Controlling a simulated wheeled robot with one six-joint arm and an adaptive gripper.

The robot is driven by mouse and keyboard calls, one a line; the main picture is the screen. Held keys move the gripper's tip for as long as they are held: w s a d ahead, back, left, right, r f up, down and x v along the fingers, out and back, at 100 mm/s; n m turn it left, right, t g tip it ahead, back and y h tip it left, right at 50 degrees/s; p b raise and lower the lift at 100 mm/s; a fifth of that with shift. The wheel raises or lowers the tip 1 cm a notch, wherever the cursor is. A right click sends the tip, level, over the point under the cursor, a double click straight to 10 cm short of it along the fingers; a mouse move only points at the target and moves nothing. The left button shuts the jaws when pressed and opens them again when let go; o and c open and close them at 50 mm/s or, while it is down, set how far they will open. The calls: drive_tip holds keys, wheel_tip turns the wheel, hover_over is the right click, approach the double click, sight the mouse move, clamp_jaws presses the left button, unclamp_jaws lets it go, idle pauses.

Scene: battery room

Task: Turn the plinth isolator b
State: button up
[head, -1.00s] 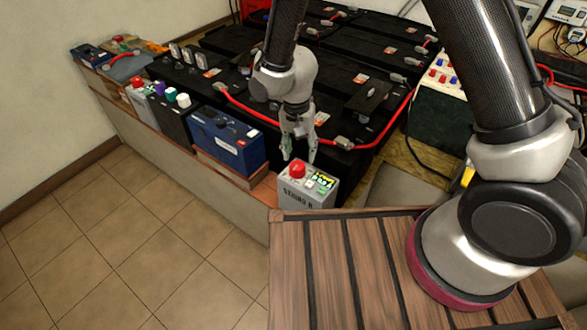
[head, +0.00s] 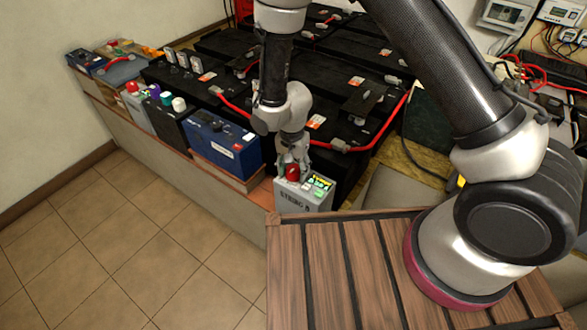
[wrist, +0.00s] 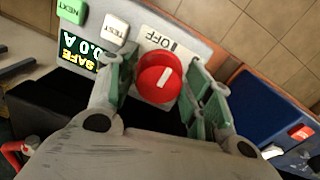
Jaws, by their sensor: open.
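The plinth isolator is a grey box (head: 302,197) with a red knob (head: 292,173) and a lit display, beside the wooden slatted top; its front label reads STRING and a letter too blurred to be sure of. My gripper (head: 291,150) points down over it. In the wrist view the open fingers of my gripper (wrist: 165,88) stand on either side of the red knob (wrist: 157,80); I cannot tell whether they touch it. The knob bears a short white mark. A plate reading OFF (wrist: 163,40) lies beside it. The display (wrist: 78,52) reads SAFE 0.0 A, upside down.
A similar box with a red knob (head: 132,88) stands farther along the ledge at left. A blue battery (head: 226,145) sits close to the isolator. Black batteries with a red cable (head: 372,138) lie behind. The tiled floor at left is clear.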

drive_tip(key=shift+c, duration=0.4)
drive_tip(key=c, duration=0.7)
drive_tip(key=shift+o, duration=0.2)
drive_tip(key=shift+n, duration=0.4)
drive_tip(key=n, duration=0.3)
drive_tip(key=shift+n, duration=0.4)
drive_tip(key=n, duration=0.4)
drive_tip(key=shift+n, duration=0.3)
drive_tip(key=n, duration=0.8)
drive_tip(key=shift+n+t, duration=0.3)
